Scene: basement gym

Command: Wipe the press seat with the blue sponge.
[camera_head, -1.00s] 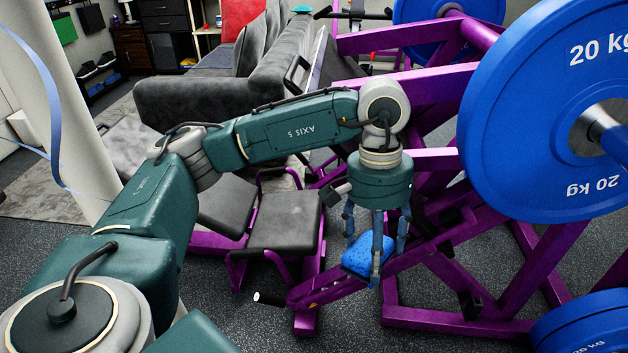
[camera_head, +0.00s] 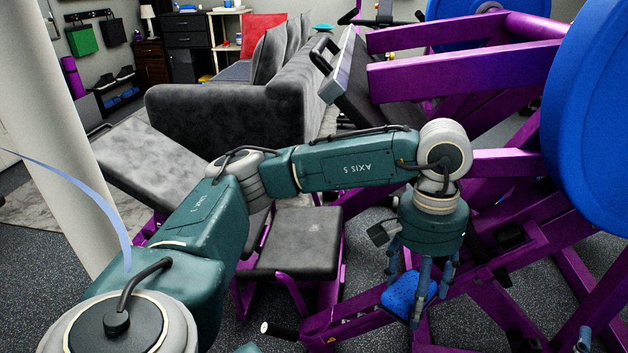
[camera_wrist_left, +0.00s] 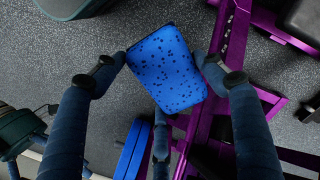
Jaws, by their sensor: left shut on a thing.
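The blue sponge (camera_head: 400,296) has dark speckles and is held in my left gripper (camera_head: 422,290). In the left wrist view the sponge (camera_wrist_left: 168,69) sits between the fingertips of my left gripper (camera_wrist_left: 160,68), which is shut on it. The press seat, seemingly the flat dark-grey pad (camera_head: 300,243) on the purple frame, lies to the left of the gripper. The sponge is apart from this pad, beside and over a purple frame bar. My left arm hides part of the machine behind it.
The purple press frame (camera_head: 475,85) with large blue plates (camera_head: 600,125) stands close on the right. A tilted grey pad (camera_head: 150,165) is left of the seat. A grey sofa (camera_head: 235,120) stands behind, and a pale column (camera_head: 45,130) is at the left.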

